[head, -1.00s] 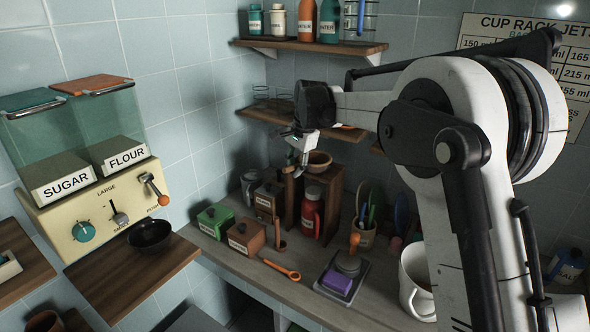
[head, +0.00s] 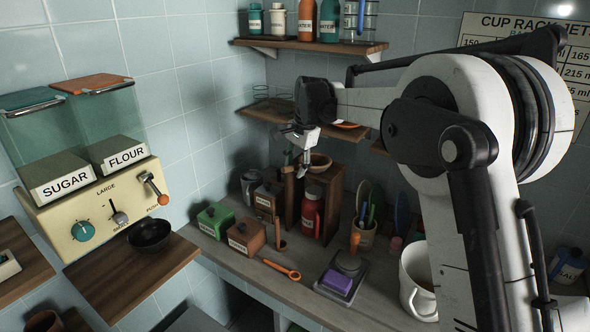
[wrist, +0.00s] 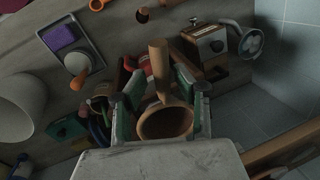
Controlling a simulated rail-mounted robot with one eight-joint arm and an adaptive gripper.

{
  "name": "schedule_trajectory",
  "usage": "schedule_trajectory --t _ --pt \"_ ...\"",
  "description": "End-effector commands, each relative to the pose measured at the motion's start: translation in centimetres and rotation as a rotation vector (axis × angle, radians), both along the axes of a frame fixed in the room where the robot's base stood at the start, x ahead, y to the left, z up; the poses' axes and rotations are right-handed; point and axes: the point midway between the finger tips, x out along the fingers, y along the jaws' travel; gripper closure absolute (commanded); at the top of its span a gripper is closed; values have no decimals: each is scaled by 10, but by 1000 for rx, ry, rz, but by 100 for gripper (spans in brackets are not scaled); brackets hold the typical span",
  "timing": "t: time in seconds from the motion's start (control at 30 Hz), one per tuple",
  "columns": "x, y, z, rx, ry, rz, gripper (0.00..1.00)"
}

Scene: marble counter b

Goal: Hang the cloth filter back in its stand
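A brown round-rimmed filter (wrist: 166,122) with a thick wooden handle lies between my fingers in the wrist view. Its handle points up the picture, and my gripper body hides its near edge. In the head view a brown bowl shape (head: 319,162), likely the same filter, shows at the top of a wooden stand (head: 328,186). My gripper (wrist: 158,88) points down over it with its green-padded fingers apart on either side. A gap shows between each finger and the handle. In the head view my gripper (head: 303,168) is just left of the bowl shape. I cannot tell whether the filter rests on the stand.
A grinder (head: 268,197) and green (head: 215,220) and orange (head: 247,236) boxes are to the left. A cup of utensils (head: 364,236), a scale with a purple block (head: 337,283) and a white mug (head: 416,281) are to the right. A shelf (head: 345,131) hangs close behind.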

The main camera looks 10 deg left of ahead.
Motion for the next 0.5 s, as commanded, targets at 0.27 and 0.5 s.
schedule_trajectory --t 0.27,0.5 --pt "-6 -10 51 0 0 -1 71" --pt "-9 -17 91 0 0 0 71"
